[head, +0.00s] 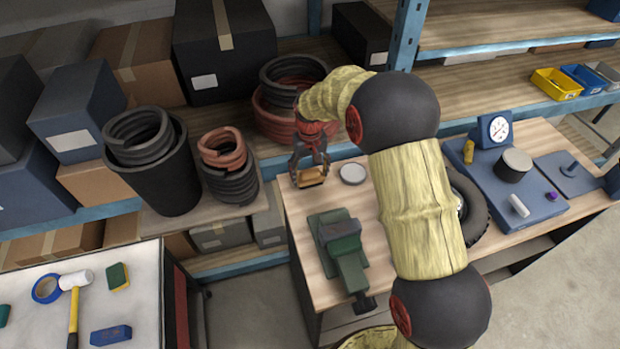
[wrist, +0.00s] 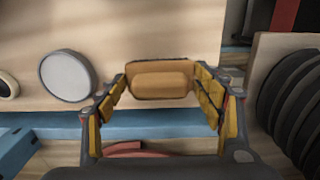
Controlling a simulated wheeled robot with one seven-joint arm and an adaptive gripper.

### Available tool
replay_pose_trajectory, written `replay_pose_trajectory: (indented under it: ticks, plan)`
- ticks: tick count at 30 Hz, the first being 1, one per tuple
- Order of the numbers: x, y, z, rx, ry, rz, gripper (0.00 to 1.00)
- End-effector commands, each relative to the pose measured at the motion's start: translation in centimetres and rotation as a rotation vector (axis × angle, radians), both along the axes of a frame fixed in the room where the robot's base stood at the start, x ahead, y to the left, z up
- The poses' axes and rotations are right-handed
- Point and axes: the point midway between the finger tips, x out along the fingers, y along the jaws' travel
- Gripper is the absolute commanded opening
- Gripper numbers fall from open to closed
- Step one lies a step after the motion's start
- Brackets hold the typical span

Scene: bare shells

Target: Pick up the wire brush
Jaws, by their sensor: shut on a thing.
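The wire brush (head: 311,178) shows as a small tan wooden block at the back left corner of the wooden workbench (head: 300,220). My gripper (head: 311,170) reaches down over it and is shut on it. In the wrist view the brush (wrist: 160,80) sits between the two yellow-padded fingers, with its rounded wooden side toward the camera. Its bristles are not visible. I cannot tell whether it touches the bench top or is held just above it.
A round pale lid (head: 353,173) lies right of the brush. A green vise (head: 340,250) stands in front. Bins of coiled hose (head: 152,165) stand to the left. A blue shelf post (head: 405,35) rises behind. A tyre (head: 472,208) lies beyond my arm.

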Motion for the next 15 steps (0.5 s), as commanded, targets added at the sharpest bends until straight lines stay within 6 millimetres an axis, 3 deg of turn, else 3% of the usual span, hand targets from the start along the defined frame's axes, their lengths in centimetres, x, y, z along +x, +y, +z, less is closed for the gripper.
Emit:
replay_pose_trajectory:
  ticks: [12,15]
  plan:
    - [-4.8,-2.3,6.8,0.001,-0.004,0.0,0.41]
    - [-6.5,-3.1,7.3,0.0,-0.002,-0.001,0.41]
